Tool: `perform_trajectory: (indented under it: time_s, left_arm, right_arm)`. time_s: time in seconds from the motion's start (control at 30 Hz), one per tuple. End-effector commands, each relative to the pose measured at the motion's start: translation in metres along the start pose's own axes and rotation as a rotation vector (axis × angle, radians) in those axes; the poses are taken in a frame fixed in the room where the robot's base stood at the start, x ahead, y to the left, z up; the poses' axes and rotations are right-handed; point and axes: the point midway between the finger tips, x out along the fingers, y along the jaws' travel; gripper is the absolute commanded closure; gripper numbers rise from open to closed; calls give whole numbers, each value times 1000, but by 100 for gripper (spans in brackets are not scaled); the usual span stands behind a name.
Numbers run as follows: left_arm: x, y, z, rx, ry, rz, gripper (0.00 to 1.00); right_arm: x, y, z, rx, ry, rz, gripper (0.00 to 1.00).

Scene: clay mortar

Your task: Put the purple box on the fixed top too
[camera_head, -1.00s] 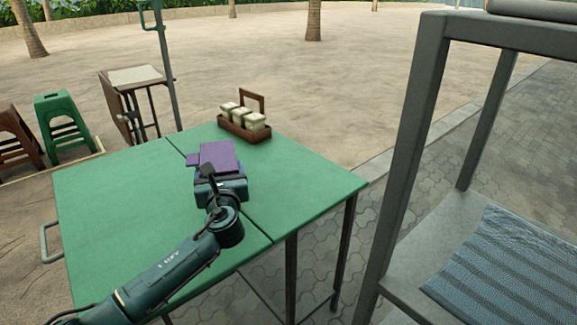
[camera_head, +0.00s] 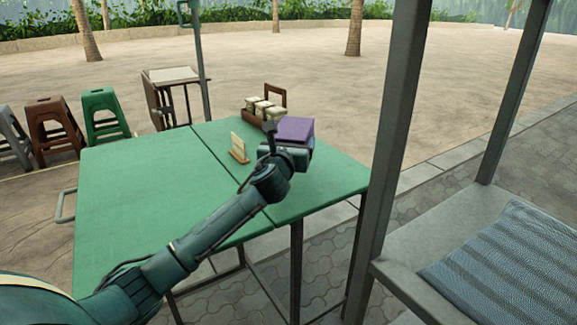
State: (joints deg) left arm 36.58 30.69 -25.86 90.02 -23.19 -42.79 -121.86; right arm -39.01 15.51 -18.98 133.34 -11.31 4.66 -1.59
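The purple box (camera_head: 296,130) is at the far end of my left arm, over the right panel (camera_head: 325,188) of the green table. My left gripper (camera_head: 291,146) is at the box's near side and appears shut on it; its fingers are mostly hidden. I cannot tell whether the box touches the tabletop. A seam divides the right panel from the larger left panel (camera_head: 140,190). My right gripper is not in view.
A wooden caddy with pale containers (camera_head: 262,108) stands behind the box. A small wooden card stand (camera_head: 238,150) is near the seam. A grey metal frame (camera_head: 390,140) rises right of the table. The left panel is mostly clear.

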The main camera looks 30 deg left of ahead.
Motion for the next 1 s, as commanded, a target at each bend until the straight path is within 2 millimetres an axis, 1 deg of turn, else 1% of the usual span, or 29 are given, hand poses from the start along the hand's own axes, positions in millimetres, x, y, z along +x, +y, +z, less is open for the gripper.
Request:
perform_trajectory:
  time_s: [0.03,0.1,0.27,0.4,0.5,0.63,0.87,0.9,1.0]
  left_arm:
    - [0,0,-14,-3,-1,-1,53]
    - [0,-1,-24,-2,-1,0,53]
    - [0,0,-38,-2,-2,-1,53]
    - [0,-1,-64,-2,0,-1,53]
    - [0,0,-76,-2,-1,0,53]
    - [0,0,-75,-1,-2,0,53]
    - [0,0,-77,0,-2,0,53]
    - [0,0,-79,0,1,0,21]
    - [0,0,-79,0,1,0,13]
  right_arm:
    - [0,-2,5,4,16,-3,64]
    - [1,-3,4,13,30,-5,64]
    - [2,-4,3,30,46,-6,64]
    - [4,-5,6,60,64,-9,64]
    - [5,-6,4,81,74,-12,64]
    - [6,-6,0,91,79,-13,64]
    - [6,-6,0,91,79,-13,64]
    - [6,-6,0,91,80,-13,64]
    - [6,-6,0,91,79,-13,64]
